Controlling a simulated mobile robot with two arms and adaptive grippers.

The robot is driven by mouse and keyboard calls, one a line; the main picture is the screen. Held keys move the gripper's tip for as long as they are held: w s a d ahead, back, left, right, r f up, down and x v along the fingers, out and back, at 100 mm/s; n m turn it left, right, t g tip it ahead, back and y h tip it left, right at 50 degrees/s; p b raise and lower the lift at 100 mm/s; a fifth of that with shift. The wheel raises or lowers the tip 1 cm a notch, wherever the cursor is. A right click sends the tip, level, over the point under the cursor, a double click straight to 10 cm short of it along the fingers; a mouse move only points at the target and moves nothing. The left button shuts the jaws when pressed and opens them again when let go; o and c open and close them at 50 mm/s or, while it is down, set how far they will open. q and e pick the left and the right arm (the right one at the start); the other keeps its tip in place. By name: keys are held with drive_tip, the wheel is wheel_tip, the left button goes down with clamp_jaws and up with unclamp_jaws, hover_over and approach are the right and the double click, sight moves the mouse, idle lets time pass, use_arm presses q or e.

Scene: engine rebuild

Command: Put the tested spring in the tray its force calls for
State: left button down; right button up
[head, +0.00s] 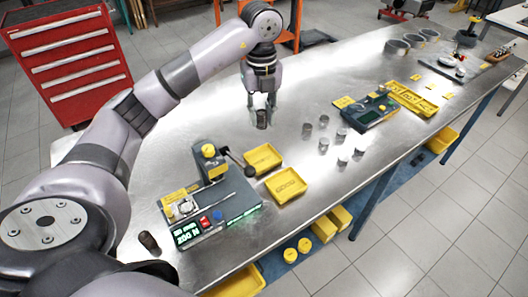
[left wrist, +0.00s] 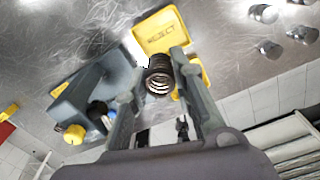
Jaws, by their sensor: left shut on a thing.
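My left gripper (head: 262,116) points down above the table, behind the yellow trays in the head view. It is shut on a dark coil spring (head: 261,121), which also shows between the fingertips in the left wrist view (left wrist: 158,80). The reject tray (left wrist: 138,32) is yellow, looks empty and is the farther one in the head view (head: 250,163). A second yellow tray (head: 272,192) sits nearer the front edge, its label seeming to read GOOD. The spring tester (head: 232,205) stands left of the trays with a lit green display (head: 186,235), too small to read surely.
Several metal cylinders (head: 341,134) stand right of the trays. A dark spring-like piece (head: 149,242) is at the near left edge. A blue-grey device (head: 372,114) and a long yellow tray (head: 412,100) lie farther right. The table around the gripper is clear.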

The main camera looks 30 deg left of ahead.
use_arm(q)
wheel_tip(320, 180, down, 9)
drive_tip(key=shift+p, duration=0.75)
wheel_tip(320, 180, down, 3)
drive_tip(key=shift+d+f+p, duration=0.1)
drive_tip(key=shift+f+p, duration=0.1)
drive_tip(key=shift+p, duration=0.2)
drive_tip(key=shift+f, duration=0.3)
use_arm(e)
drive_tip(key=shift+w+d+r, duration=0.25)
drive_tip(key=shift+d+r, duration=0.05)
drive_tip(key=shift+r, duration=0.25)
drive_tip(key=shift+w+d+r, duration=0.25)
drive_tip(key=shift+d+r, duration=0.05)
drive_tip(key=shift+r, duration=0.2)
use_arm(q)
drive_tip(key=shift+f, duration=0.1)
drive_tip(key=c, duration=1.8)
unclamp_jaws()
drive_tip(key=o, duration=0.4)
use_arm(e)
drive_tip(key=shift+a+f, duration=0.1)
drive_tip(key=shift+a, duration=0.15)
use_arm(q)
drive_tip(key=shift+o, duration=0.2)
